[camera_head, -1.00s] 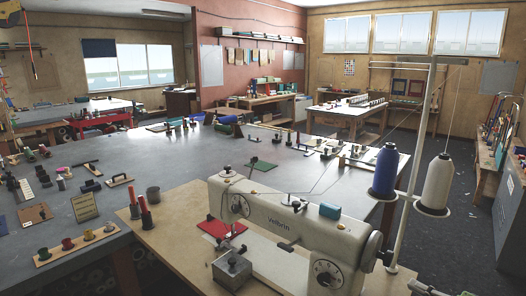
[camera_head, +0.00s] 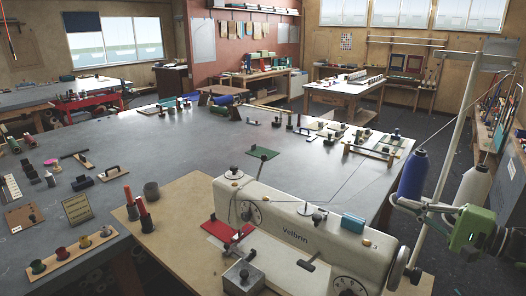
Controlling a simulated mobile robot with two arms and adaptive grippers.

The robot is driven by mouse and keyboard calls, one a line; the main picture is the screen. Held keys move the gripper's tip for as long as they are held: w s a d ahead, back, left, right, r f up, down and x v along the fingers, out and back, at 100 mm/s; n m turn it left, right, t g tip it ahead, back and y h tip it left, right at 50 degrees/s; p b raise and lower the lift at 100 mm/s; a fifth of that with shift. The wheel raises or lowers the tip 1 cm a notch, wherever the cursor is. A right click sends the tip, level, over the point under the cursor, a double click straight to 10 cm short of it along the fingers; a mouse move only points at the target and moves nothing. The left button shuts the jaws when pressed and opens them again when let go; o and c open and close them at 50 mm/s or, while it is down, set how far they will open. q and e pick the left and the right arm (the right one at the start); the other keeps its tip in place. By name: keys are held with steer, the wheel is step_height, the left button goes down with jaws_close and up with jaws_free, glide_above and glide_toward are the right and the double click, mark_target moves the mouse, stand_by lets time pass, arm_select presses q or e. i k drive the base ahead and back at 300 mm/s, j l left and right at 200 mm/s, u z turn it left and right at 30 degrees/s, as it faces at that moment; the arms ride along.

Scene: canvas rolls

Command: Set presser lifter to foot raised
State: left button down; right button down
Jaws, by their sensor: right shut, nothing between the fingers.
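The white sewing machine (camera_head: 330,245), marked "Velbrin", stands on a tan board at the front of the big table. A small dark lever (camera_head: 307,265) sticks out of its front side; I cannot tell whether this is the presser lifter or how it is set. The presser foot is too small to make out. My right gripper (camera_head: 408,206) is at the right, by the thread spools, shut and empty, and apart from the lever. My left gripper is not in view.
A blue spool (camera_head: 411,176) and a white spool (camera_head: 473,190) stand on the thread stand, whose pole (camera_head: 447,140) rises close to my right arm. A metal box (camera_head: 243,278) and a red plate (camera_head: 228,233) lie near the machine's left end. The grey table (camera_head: 190,155) has clear room behind.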

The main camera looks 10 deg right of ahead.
mark_target(264, 157)
steer(key=i+j, duration=0.25)
steer(key=i, duration=0.25)
steer(key=i+j, duration=0.2)
steer(key=i, duration=0.25)
steer(key=i+j, duration=0.25)
steer(key=i, duration=0.25)
